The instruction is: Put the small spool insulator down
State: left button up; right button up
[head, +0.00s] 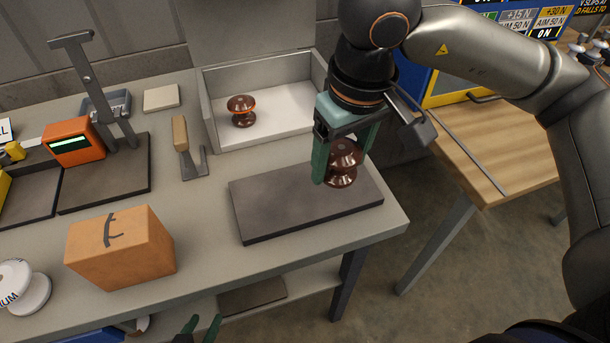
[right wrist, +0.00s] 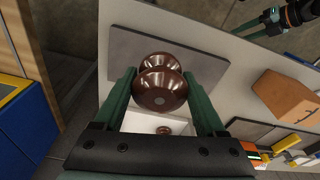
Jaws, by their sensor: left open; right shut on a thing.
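The small spool insulator (head: 342,170), glossy dark brown with two flanges, is between the green fingers of my right gripper (head: 343,163), which is shut on it. It is upright over the right part of a dark grey slab (head: 270,208); I cannot tell whether its base touches the slab. In the right wrist view the insulator (right wrist: 160,90) sits between both fingers, with the slab (right wrist: 120,45) behind it. My left gripper (head: 200,328) is open and empty at the bottom edge of the head view, away from the insulator.
A white open-front bin (head: 285,108) behind the slab holds another brown spool with an orange band (head: 241,110). An orange display unit (head: 73,140) and a stand (head: 92,85) are back left. The table ends right of the slab.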

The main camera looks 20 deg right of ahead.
send_over(304, 188)
jog(key=s, duration=0.1)
notch_tip(304, 188, down, 6)
jog(key=shift+d+f, duration=0.1)
jog(key=shift+w+f, duration=0.15)
jog(key=shift+f, duration=0.75)
jog(key=shift+w+f, duration=0.1)
jog(key=shift+f, duration=0.75)
jog(key=shift+f, duration=0.1)
jog(key=shift+f, duration=0.15)
jog(key=o, duration=1.6)
jog(key=shift+c, duration=0.2)
jog(key=shift+r+p, duration=0.3)
jog(key=shift+r, duration=0.15)
notch_tip(304, 188, up, 12)
jog(key=s, duration=0.1)
jog(key=shift+s+f, duration=0.25)
